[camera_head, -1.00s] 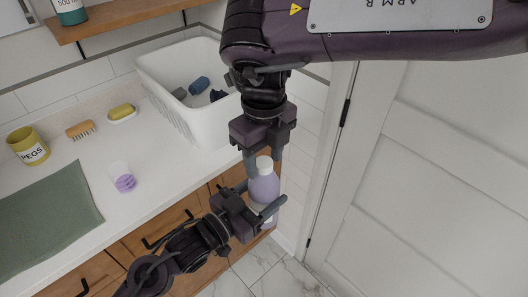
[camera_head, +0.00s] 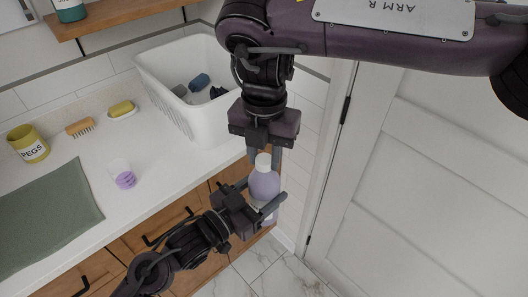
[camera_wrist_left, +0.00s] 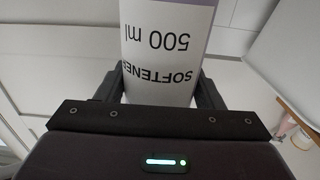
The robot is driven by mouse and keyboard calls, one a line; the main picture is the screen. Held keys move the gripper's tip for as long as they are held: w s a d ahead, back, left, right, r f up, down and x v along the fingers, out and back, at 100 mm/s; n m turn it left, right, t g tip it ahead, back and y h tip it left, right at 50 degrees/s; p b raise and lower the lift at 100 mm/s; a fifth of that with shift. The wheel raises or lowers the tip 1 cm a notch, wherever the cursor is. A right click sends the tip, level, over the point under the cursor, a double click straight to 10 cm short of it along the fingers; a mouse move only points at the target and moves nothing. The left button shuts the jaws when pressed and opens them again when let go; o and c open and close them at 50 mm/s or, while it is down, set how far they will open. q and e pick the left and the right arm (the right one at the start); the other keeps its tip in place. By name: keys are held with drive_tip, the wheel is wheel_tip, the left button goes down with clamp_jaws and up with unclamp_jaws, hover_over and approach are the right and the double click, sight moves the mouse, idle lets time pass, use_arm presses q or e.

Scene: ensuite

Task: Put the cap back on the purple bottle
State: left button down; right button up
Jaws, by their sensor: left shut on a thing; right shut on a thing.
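The purple bottle (camera_head: 264,184) is upright in front of the counter, with a white cap (camera_head: 263,161) at its top. My left gripper (camera_head: 256,204) is shut around the bottle's body from below left. In the left wrist view the bottle's label (camera_wrist_left: 165,50) reads "SOFTENER 500 ml" upside down, between the fingers (camera_wrist_left: 165,90). My right gripper (camera_head: 264,156) comes from above, its fingers shut on the white cap. I cannot tell whether the cap is seated on the bottle neck or only touching it.
A white basket (camera_head: 205,125) with dark cloths stands on the counter (camera_head: 75,150). A clear cup with purple inside (camera_head: 123,176), a yellow pegs pot (camera_head: 28,146), a brush (camera_head: 80,128), a yellow soap (camera_head: 121,109) and a green mat (camera_head: 45,215) also lie there. A white door (camera_head: 430,190) is at right.

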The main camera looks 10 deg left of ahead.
drive_tip(key=m, duration=0.4)
drive_tip(key=shift+m, duration=0.3)
drive_tip(key=m, duration=0.4)
drive_tip(key=o, duration=1.1)
drive_tip(key=shift+s+r, duration=0.1)
drive_tip(key=shift+r, duration=2.2)
drive_tip(key=shift+c, duration=0.4)
